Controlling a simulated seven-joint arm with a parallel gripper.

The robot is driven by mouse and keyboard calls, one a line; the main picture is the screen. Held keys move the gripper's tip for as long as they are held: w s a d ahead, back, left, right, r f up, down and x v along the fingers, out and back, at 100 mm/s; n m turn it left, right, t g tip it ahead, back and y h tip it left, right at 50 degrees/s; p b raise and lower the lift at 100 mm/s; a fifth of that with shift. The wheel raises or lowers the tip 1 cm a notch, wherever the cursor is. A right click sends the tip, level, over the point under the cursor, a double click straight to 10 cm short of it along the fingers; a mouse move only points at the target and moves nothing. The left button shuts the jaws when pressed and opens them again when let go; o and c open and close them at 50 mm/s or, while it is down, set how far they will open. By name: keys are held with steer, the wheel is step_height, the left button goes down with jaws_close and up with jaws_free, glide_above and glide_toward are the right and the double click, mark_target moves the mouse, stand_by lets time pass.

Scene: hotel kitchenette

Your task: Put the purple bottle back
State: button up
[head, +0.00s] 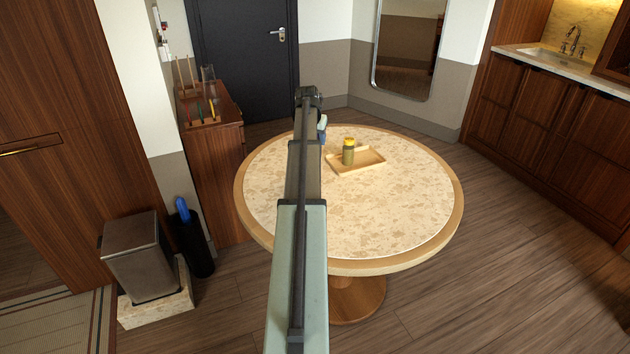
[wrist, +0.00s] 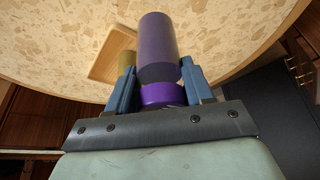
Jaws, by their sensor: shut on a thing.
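The purple bottle (wrist: 158,45) has a dull purple-grey body and a brighter purple band at the end nearest my palm. My gripper (wrist: 158,70) is shut on it, one blue finger on each side near that band, and the body extends beyond the fingertips. Whether the bottle touches the table is unclear. In the head view my gripper (head: 322,128) is partly hidden behind my arm at the table's far left, and I cannot make out the bottle there. A wooden tray (head: 372,161) lies on the round table (head: 400,210), right of my gripper; it also shows in the wrist view (wrist: 103,66).
A yellow-capped bottle (head: 348,152) stands in the tray's left part. A wooden cabinet (head: 213,170) with colored items and rods on top stands left of the table. The table's right and front areas are clear. A dark door (head: 240,60) is behind.

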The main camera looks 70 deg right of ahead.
steer(key=shift+f+m, duration=0.15)
steer(key=shift+m, duration=0.15)
steer(key=shift+f, duration=4.9)
steer(key=shift+f, duration=0.1)
steer(key=o, duration=1.2)
steer(key=v, duration=1.2)
steer(key=shift+w, duration=0.1)
steer(key=shift+w+a, duration=0.1)
